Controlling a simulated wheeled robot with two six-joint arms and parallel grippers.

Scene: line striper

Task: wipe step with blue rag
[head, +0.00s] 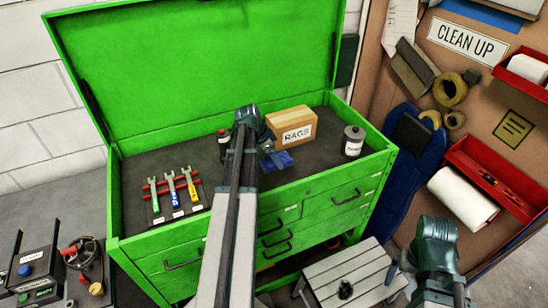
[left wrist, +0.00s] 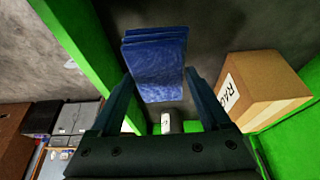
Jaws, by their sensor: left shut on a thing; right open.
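The blue rag (head: 276,160) is folded and lies low over the toolbox's dark top, left of and below the RAGS box in the head view. In the left wrist view the blue rag (left wrist: 157,60) shows as folded layers between the fingers of my left gripper (left wrist: 160,78), which is shut on it. In the head view my left arm hides part of that grip. The step (head: 340,270) is a pale slatted stool on the floor at bottom centre right, with a dark smudge (head: 345,290) on its top. My right gripper (head: 412,268) is open, right of the step.
The RAGS box (head: 292,128) stands just behind the rag. A dark bottle (head: 223,140), a white-labelled can (head: 353,141) and several wrenches (head: 173,190) are on the green toolbox (head: 330,203). Its raised lid stands behind; red shelves (head: 490,180) are at right.

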